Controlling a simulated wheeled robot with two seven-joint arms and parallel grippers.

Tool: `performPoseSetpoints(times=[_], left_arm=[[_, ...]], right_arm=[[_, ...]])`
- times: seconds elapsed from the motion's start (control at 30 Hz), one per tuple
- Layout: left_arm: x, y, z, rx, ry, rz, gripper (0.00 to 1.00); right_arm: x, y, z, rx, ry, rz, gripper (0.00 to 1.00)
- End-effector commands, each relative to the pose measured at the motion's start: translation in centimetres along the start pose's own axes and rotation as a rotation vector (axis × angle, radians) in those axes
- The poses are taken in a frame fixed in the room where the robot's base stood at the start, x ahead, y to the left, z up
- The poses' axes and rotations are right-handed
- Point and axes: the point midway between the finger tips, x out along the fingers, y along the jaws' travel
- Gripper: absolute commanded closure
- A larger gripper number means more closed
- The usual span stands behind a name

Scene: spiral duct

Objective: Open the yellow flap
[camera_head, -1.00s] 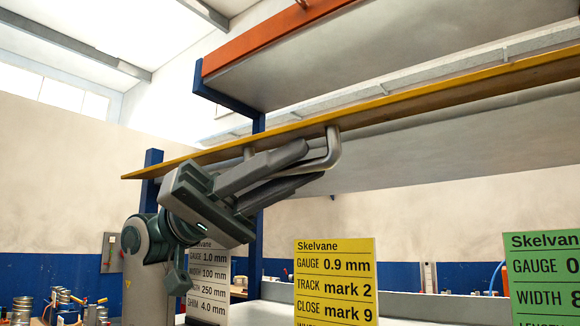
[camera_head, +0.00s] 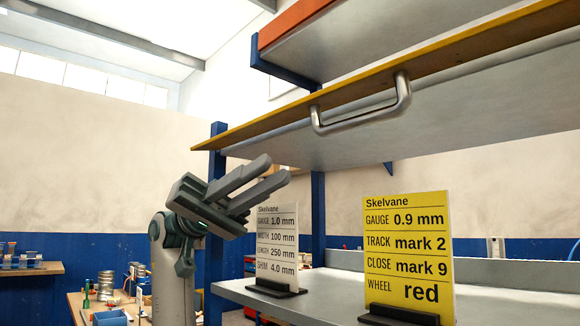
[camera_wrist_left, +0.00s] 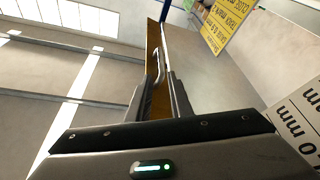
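The yellow flap (camera_head: 265,122) spans the upper part of the head view below an orange-edged shelf, seen from below as a long thin slanted panel. A bent metal handle (camera_head: 372,118) hangs from it. My left gripper (camera_head: 275,172) is open and empty, below and left of the handle, apart from it. In the left wrist view the flap (camera_wrist_left: 153,42) and handle (camera_wrist_left: 158,68) show beyond and between the two finger tips (camera_wrist_left: 156,98). My right gripper is not in view.
A yellow sign (camera_head: 408,250) and a white sign (camera_head: 275,240) stand on the grey bench top (camera_head: 330,295) under the flap. A blue post (camera_head: 214,200) stands behind my left arm. A cluttered workbench (camera_head: 95,300) is at lower left.

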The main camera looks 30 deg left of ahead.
Motion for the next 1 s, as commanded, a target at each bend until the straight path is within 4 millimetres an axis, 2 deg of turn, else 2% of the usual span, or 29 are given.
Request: performPoseSetpoints(times=[0.1,0.23,1.0], left_arm=[[-1.2,0.0,0.0,0.000,0.001,0.000,0.81],[-1.8,0.0,0.0,0.001,0.000,0.000,0.81],[-1.9,0.0,0.0,0.000,0.000,0.001,0.81]], right_arm=[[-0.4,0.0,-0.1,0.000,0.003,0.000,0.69],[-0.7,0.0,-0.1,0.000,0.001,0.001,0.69],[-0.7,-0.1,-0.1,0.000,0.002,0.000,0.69]])
